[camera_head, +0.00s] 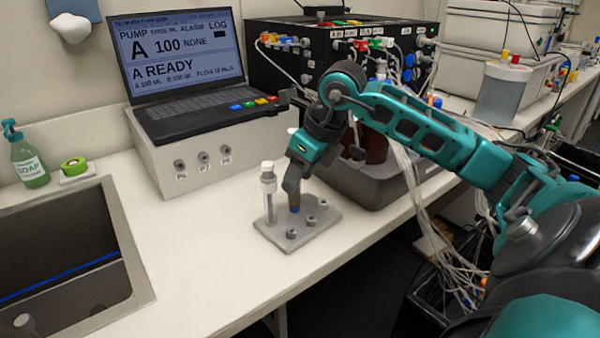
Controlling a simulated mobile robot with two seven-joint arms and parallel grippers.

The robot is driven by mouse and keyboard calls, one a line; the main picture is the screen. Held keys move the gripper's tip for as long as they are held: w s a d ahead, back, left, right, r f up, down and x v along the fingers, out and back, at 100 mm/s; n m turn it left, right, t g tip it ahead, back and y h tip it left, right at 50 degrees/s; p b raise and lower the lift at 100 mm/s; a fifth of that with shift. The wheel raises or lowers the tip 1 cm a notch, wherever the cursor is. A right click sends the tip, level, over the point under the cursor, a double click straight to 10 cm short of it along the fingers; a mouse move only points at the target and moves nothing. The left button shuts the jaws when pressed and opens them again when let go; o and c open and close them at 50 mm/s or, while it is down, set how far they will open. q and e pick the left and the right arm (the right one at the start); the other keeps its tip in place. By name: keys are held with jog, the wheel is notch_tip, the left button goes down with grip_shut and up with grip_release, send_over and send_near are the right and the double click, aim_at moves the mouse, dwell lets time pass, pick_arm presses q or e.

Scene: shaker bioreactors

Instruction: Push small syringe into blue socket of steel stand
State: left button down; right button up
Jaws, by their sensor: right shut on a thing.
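The steel stand (310,233) is a grey plate on the bench with several round sockets. A clear syringe with a white top (268,190) stands upright in its left rear part. My right gripper (294,205) points down over the middle of the stand, its fingers shut on a slim thing that they mostly hide, likely the small syringe. A bit of blue (295,210) shows right at the fingertips; I cannot tell whether it is the blue socket or part of the held thing, nor how deep the held thing sits. My left gripper is out of view.
A pump console with a screen (185,55) stands behind the stand to the left. A grey base unit with a dark vessel (375,185) stands close behind my right gripper. A sink (120,240) is at the left. The bench front is clear.

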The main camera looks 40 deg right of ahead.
jog(key=o, duration=1)
jog(key=shift+o, duration=0.7)
jog(key=v, duration=1.3)
jog(key=shift+p, duration=0.35)
jog(key=shift+f, duration=0.1)
